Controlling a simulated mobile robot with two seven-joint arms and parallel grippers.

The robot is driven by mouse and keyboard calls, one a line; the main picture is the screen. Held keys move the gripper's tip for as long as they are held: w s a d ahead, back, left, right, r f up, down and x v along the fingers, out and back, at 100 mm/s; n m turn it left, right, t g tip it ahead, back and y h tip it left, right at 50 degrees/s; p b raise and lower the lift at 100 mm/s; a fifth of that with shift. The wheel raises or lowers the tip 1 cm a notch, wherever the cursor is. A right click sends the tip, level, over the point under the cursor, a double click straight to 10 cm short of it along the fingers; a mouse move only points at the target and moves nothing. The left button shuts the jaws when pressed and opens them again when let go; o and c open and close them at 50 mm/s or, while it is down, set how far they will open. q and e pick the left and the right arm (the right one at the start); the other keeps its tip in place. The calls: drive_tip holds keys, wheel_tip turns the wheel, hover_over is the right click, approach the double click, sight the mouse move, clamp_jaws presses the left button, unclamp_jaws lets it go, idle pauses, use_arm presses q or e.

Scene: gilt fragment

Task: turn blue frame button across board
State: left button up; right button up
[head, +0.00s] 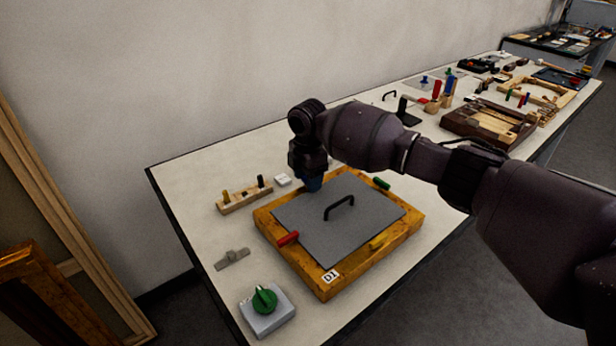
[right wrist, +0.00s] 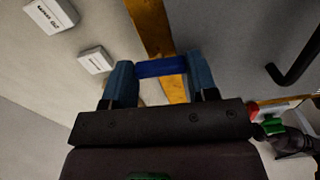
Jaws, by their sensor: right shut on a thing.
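The gilt wooden frame (head: 322,285) lies flat on the bench with a grey board (head: 310,221) in it. The board has a black handle (head: 339,206). My right gripper (head: 311,184) points down at the frame's far left side. In the right wrist view its two blue-grey fingers (right wrist: 160,77) are shut on the blue button (right wrist: 161,67), which lies by the gilt rail (right wrist: 152,28) and the board's edge. In the head view the button is mostly hidden by the gripper. Red (head: 288,238), yellow (head: 379,240) and green (head: 381,183) buttons sit on the other sides. My left gripper is out of view.
A wooden peg block (head: 244,198) and a small white block (head: 282,180) stand left of the frame. A grey metal piece (head: 232,259) and a green knob on a grey box (head: 266,304) lie nearer. More tools and a dark wooden tray (head: 488,124) stand further right.

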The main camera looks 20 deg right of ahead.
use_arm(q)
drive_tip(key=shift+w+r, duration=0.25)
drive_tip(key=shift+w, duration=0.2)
use_arm(e)
drive_tip(key=shift+n, duration=0.7)
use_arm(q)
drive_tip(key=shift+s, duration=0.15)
use_arm(e)
drive_tip(key=o, duration=0.6)
drive_tip(key=shift+c, duration=0.2)
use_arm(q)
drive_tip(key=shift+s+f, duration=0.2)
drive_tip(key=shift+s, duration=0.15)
use_arm(e)
drive_tip(key=o, duration=0.4)
use_arm(q)
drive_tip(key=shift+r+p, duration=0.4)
drive_tip(key=shift+p, duration=0.15)
use_arm(e)
wheel_tip(320, 180, up, 11)
drive_tip(key=shift+f, duration=0.1)
